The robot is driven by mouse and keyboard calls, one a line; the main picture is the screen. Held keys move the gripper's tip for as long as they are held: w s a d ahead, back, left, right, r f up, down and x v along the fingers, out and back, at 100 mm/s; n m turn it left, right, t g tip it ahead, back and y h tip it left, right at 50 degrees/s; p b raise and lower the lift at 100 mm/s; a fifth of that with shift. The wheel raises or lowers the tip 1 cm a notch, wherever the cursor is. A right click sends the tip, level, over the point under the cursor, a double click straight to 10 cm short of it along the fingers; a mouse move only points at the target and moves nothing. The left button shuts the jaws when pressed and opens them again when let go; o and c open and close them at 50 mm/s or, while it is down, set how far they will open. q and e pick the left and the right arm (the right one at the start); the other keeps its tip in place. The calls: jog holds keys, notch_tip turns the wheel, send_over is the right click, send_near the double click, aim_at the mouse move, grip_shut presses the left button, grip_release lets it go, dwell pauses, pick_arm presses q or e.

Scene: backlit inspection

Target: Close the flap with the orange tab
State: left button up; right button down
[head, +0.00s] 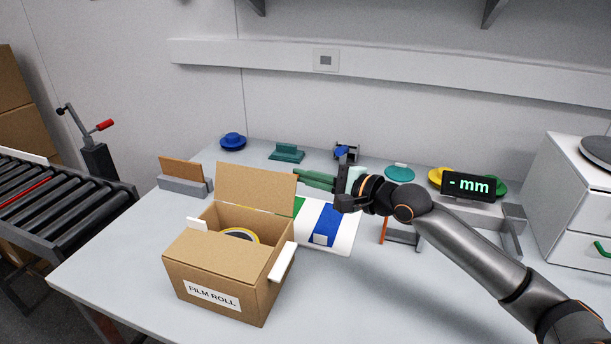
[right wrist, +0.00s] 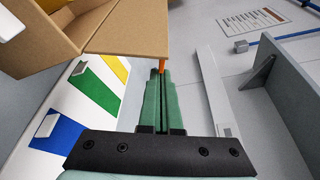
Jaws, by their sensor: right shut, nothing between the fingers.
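An open cardboard box (head: 215,272) labelled FILM ROLL stands on the table. Its large brown back flap (head: 255,189) stands up and shows close in the right wrist view (right wrist: 130,30). The orange tab (right wrist: 162,65) is at this flap's edge, largely hidden by my fingertips. My right gripper (head: 298,176) is shut and empty, its green fingers pointing left at the flap's right upper edge. In the right wrist view its fingertips (right wrist: 161,76) are right at the tab; I cannot tell whether they touch. A round yellow-rimmed item (head: 243,236) lies inside the box. My left gripper is not in view.
White pieces stick out at the box's left (head: 197,224) and right (head: 282,262) sides. A white board with coloured stripes (head: 343,239) lies right of the box, below my gripper. A display (head: 468,186) stands at the right. A roller conveyor (head: 60,200) is at far left.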

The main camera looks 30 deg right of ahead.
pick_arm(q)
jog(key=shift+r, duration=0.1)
